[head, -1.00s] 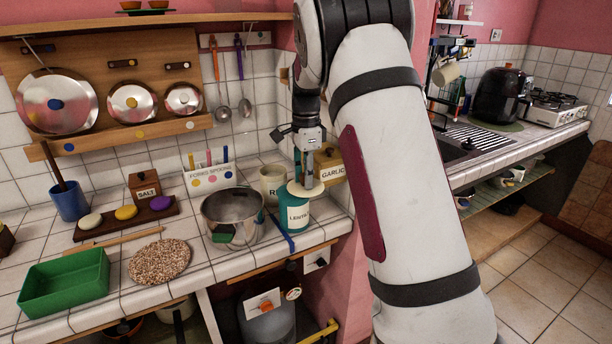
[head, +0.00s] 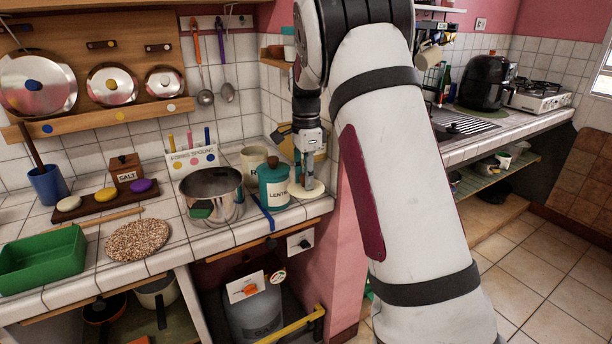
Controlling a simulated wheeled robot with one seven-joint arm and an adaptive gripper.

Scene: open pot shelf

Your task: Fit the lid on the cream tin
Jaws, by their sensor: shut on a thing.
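The cream tin (head: 253,158) stands on the tiled counter near the back wall. It shows no lid, and the teal tin in front hides its lower right part. My gripper (head: 308,182) points down and is shut on a flat, round cream lid (head: 302,195). The lid is about level, just right of the teal tin by the counter's right end. I cannot tell how high it is above the counter. My arm fills the right middle of the view.
The lidded teal lentil tin (head: 274,188) stands between the lid and the cream tin. A steel pot (head: 212,195) is to the left, with a blue-handled utensil (head: 263,212) beside it. A yellowish garlic box (head: 318,165) stands behind my gripper.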

